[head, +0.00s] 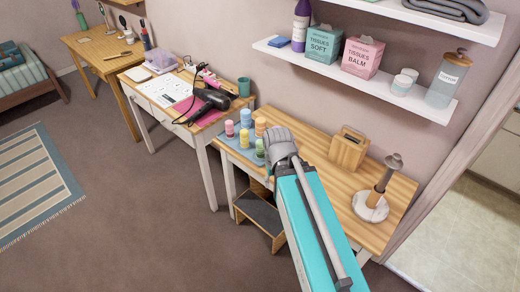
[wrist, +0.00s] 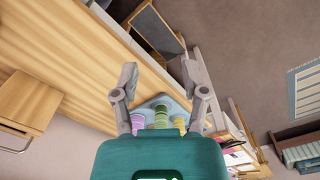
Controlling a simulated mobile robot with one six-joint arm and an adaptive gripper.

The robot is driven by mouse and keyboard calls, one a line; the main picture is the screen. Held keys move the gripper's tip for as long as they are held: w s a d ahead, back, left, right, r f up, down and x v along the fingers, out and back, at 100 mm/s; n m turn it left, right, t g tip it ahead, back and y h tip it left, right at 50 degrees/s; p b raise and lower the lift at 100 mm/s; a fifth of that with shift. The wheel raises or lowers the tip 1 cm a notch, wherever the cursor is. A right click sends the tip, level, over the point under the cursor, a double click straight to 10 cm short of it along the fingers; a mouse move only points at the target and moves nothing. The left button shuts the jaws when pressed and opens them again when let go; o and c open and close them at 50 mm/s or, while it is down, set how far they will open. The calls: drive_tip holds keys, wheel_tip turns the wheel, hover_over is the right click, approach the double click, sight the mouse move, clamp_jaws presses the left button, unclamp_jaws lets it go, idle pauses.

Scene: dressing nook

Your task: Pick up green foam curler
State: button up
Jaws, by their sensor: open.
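The green foam curler (head: 259,148) stands upright at the near right of a group of curlers on a grey-blue tray (head: 234,149), at the table's left end. In the wrist view the green curler (wrist: 161,117) shows between my finger bases, partly hidden by the gripper body. My gripper (wrist: 160,78) is open and empty, its fingers spread to either side. In the head view my gripper (head: 278,148) is just right of the green curler, and its fingertips are hard to make out. I cannot tell how high it is above the tray.
Yellow (head: 244,139), pink (head: 229,128), blue (head: 246,117) and orange (head: 260,126) curlers stand close by. A wooden box (head: 348,149) and a stand with a round base (head: 370,206) are to the right. A step stool (head: 259,216) is below the table's front edge. A shelf hangs above.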

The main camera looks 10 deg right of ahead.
drive_tip(key=o, duration=0.4)
drive_tip(key=shift+f, duration=0.1)
drive_tip(key=shift+c, duration=0.2)
drive_tip(key=shift+o, duration=1)
drive_tip(key=shift+w+f, duration=0.15)
drive_tip(key=shift+f, duration=0.05)
drive_tip(key=w+d+f+m+t+h+b, duration=0.15)
drive_tip(key=w+f+m+h+b, duration=0.55)
drive_tip(key=w+f+b, duration=0.7)
drive_tip(key=w+a+r+m+t+h+b, duration=0.2)
drive_tip(key=w+a+m+t+h+b, duration=0.4)
drive_tip(key=a+b, duration=0.6)
drive_tip(key=w+h+b, duration=0.2)
drive_tip(key=h+b, duration=0.1)
drive_tip(key=b, duration=0.2)
drive_tip(key=shift+w+a, duration=0.2)
drive_tip(key=shift+a, duration=0.2)
